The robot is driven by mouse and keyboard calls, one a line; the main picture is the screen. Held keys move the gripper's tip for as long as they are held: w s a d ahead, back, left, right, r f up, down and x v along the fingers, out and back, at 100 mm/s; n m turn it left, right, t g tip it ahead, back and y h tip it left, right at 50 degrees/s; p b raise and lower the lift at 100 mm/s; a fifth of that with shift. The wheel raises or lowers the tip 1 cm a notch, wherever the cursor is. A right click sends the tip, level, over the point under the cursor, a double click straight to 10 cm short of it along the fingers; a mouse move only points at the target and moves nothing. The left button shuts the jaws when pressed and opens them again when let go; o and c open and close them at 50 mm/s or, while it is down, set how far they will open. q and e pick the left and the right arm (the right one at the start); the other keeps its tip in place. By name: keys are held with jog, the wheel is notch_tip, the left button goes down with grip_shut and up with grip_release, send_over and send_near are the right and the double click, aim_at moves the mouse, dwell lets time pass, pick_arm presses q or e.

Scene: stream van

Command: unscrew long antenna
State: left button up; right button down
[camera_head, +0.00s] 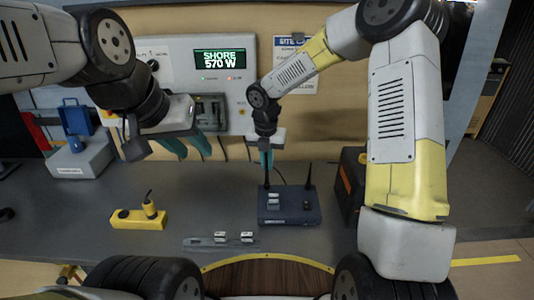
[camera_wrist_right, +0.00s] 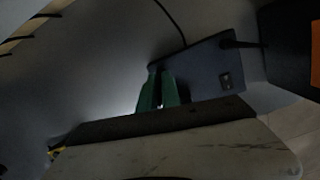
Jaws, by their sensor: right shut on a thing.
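A dark blue radio box (camera_head: 305,216) stands on the grey bench, with two upright black antennas. My right gripper (camera_head: 266,158) is above its left side, its teal fingers shut on the long antenna (camera_head: 266,176), which stands upright from the box. The upper part of that antenna is hidden by the gripper. The other antenna (camera_head: 308,177) stands free at the box's right; it also shows in the right wrist view (camera_wrist_right: 240,44). In that view the right fingers (camera_wrist_right: 158,92) are close together beside the box (camera_wrist_right: 195,68). My left gripper (camera_head: 188,148) hangs above the bench, teal fingers apart, empty.
A yellow block with a black knob (camera_head: 138,219) and a grey tray with small white parts (camera_head: 208,244) lie left of the radio. A blue-lidded box (camera_head: 85,158) is at the back left. A black-and-orange case (camera_head: 350,185) stands close right of the radio. A wall panel (camera_head: 180,60) is behind.

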dwell(0.4)
jog(key=n, duration=0.4)
jog(key=shift+a, duration=0.1)
jog(key=shift+n+y, duration=0.4)
jog(key=shift+n, duration=1.6)
jog(key=n, duration=0.4)
jog(key=shift+s+a, duration=0.1)
jog(key=c, duration=1.6)
grip_release()
